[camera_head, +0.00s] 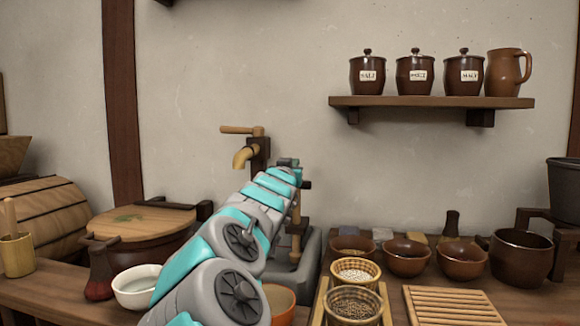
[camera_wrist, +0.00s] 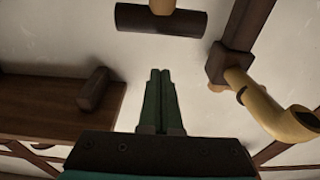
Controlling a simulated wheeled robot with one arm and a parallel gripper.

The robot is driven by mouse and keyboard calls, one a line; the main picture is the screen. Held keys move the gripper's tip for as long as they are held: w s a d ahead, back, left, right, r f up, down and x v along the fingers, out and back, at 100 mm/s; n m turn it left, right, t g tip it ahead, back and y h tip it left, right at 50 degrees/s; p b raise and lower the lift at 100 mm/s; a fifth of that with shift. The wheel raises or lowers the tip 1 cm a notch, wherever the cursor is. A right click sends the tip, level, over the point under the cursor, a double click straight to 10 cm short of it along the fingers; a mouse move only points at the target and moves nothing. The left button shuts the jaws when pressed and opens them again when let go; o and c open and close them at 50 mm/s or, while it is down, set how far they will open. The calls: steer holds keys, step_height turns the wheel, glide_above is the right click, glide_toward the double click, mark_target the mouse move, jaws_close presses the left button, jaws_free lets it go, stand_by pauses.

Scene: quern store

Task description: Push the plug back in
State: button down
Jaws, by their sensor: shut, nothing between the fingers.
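My gripper (camera_wrist: 160,75) is shut and empty in the wrist view, its two green fingers side by side. Beyond the fingertips, at the top edge, is a dark round bar (camera_wrist: 160,20) with a pale wooden peg (camera_wrist: 162,6) at its middle. This may be the plug, but I cannot tell for certain. A gap shows between it and the fingertips. In the head view a pale wooden upright piece (camera_head: 297,215) stands behind my arm above the stone basin (camera_head: 309,262), partly hidden. My gripper's end (camera_head: 288,163) points away, near the wall.
A wooden tap (camera_head: 245,155) is on the wall left of my gripper; it also shows at the right of the wrist view (camera_wrist: 275,115). A white bowl (camera_head: 136,286) and an orange bowl (camera_head: 280,303) stand beside my arm. Several bowls crowd the bench at right.

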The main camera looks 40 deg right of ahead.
steer(key=shift+f+b, duration=1.9)
steer(key=shift+f+p, duration=0.45)
steer(key=shift+f, duration=1.65)
